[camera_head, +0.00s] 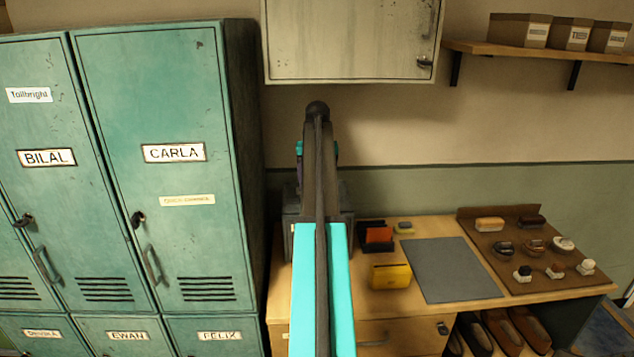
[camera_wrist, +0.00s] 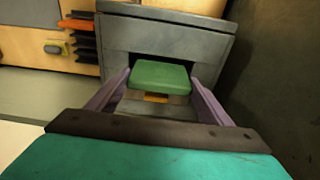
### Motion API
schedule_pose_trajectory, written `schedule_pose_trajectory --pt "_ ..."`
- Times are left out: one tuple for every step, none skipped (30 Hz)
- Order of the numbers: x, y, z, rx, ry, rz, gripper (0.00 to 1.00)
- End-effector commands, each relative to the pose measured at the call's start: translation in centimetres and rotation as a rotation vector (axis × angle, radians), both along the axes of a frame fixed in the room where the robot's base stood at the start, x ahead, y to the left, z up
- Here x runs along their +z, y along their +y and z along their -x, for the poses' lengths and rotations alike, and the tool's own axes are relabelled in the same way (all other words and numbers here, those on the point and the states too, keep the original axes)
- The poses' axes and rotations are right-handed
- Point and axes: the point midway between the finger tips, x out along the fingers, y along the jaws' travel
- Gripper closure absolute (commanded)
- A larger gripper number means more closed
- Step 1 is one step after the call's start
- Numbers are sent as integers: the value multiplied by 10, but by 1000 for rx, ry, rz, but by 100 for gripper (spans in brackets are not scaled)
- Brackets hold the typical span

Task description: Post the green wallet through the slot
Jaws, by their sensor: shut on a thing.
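The green wallet (camera_wrist: 160,75) is between the two purple fingers of my gripper (camera_wrist: 161,82) in the wrist view. My gripper is shut on it. The wallet is in front of a grey box (camera_wrist: 215,47) with a wide dark slot (camera_wrist: 120,62). The wallet's far edge overlaps the slot in the picture; I cannot tell whether it has entered. In the head view my arm hides the wallet and most of the grey box (camera_head: 291,233), which stands at the left end of the wooden bench.
Teal lockers (camera_head: 160,170) stand left of the box. A wall cabinet (camera_head: 348,40) hangs above. On the bench are a yellow wallet (camera_head: 391,276), an orange item (camera_head: 379,235), a grey mat (camera_head: 450,270) and a brush board (camera_head: 530,240). A small yellow patch (camera_wrist: 156,98) shows below the green wallet.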

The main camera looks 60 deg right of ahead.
Motion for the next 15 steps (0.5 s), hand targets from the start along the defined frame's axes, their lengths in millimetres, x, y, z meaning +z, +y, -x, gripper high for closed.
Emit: schedule_pose_trajectory --pt "0 0 0 0 0 0 49" --pt "0 0 0 0 0 0 49" --pt "0 0 0 0 0 0 49" --pt "0 0 0 0 0 0 49" --pt "0 0 0 0 0 0 49" --pt "0 0 0 0 0 0 30" --pt "0 0 0 0 0 0 30" --pt "0 0 0 0 0 0 30" --pt "0 0 0 0 0 0 30" --pt "0 0 0 0 0 0 21" --pt "0 0 0 0 0 0 16" --pt "0 0 0 0 0 0 9" --pt "0 0 0 0 0 0 4" --pt "0 0 0 0 0 0 4" --pt "0 0 0 0 0 0 4"
